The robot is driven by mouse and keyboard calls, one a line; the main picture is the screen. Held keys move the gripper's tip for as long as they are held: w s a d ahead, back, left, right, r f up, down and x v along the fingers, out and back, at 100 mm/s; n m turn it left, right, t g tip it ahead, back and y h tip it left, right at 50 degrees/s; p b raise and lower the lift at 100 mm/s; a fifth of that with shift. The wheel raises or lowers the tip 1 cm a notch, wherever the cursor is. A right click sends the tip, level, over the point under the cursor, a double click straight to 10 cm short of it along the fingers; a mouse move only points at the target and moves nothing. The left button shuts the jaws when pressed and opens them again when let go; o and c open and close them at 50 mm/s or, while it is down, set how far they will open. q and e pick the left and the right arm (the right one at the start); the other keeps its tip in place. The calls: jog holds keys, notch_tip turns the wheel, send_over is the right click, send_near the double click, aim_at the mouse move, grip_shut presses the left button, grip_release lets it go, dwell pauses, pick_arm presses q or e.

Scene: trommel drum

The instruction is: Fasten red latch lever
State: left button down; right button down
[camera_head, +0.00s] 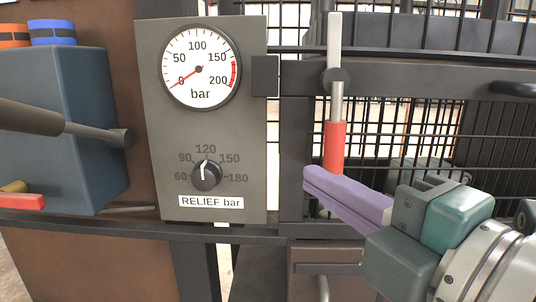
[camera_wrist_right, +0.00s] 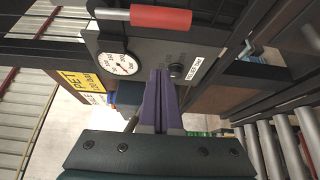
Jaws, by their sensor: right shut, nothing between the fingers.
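The red latch lever is a grey metal bar on a round dark pivot, upright in the head view, with its red grip (camera_head: 335,147) at the lower end. In the right wrist view the red grip (camera_wrist_right: 160,18) lies across the top. My right gripper (camera_head: 312,188) comes in from the lower right, with its purple fingers shut and empty. The fingers are just below the red grip in the head view; I cannot tell whether they touch it. They also show shut in the right wrist view (camera_wrist_right: 160,85). My left gripper is not in view.
Left of the lever stands a grey panel (camera_head: 150,130) with a pressure gauge (camera_head: 199,69) reading near 0 and a relief knob (camera_head: 206,175). A dark frame bar (camera_head: 430,78) and black mesh lie behind the lever. A blue-grey box (camera_head: 60,90) stands at the far left.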

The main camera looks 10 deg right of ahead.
aim_at(325, 162)
jog(key=w, duration=0.2)
jog(key=w+d+p, duration=0.2)
jog(key=w, duration=0.1)
jog(key=shift+w+d, duration=0.2)
jog(key=shift+w, duration=0.1)
